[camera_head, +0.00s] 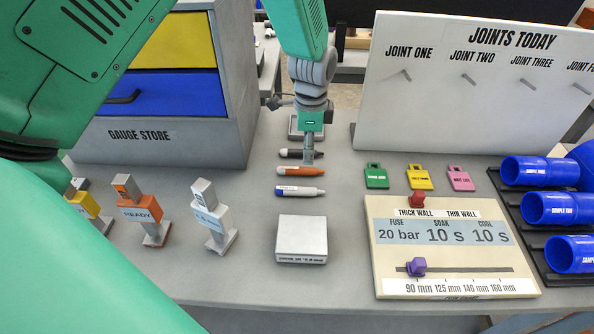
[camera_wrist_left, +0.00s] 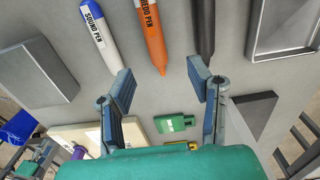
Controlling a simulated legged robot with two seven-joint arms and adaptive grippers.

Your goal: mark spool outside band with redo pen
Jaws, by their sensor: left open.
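The orange redo pen (camera_head: 296,171) lies on the grey table in the head view, between a black pen (camera_head: 291,153) and the white sound pen with a blue end (camera_head: 300,191). In the left wrist view the redo pen (camera_wrist_left: 151,38) lies in the middle, its label readable. My left gripper (camera_head: 309,148) is open and empty, pointing down above the pens; in the wrist view its spread fingers (camera_wrist_left: 161,82) straddle the redo pen's line. Blue pipe pieces labelled as samples (camera_head: 552,209) lie in a black rack at the right. My right gripper is not in view.
A fuse settings board (camera_head: 450,235) with sliders stands at the front right. A white block (camera_head: 302,240) is before the pens. Green, yellow and pink tags (camera_head: 419,178) lie near the joints board (camera_head: 455,90). Upright tagged stands (camera_head: 145,212) are at the left.

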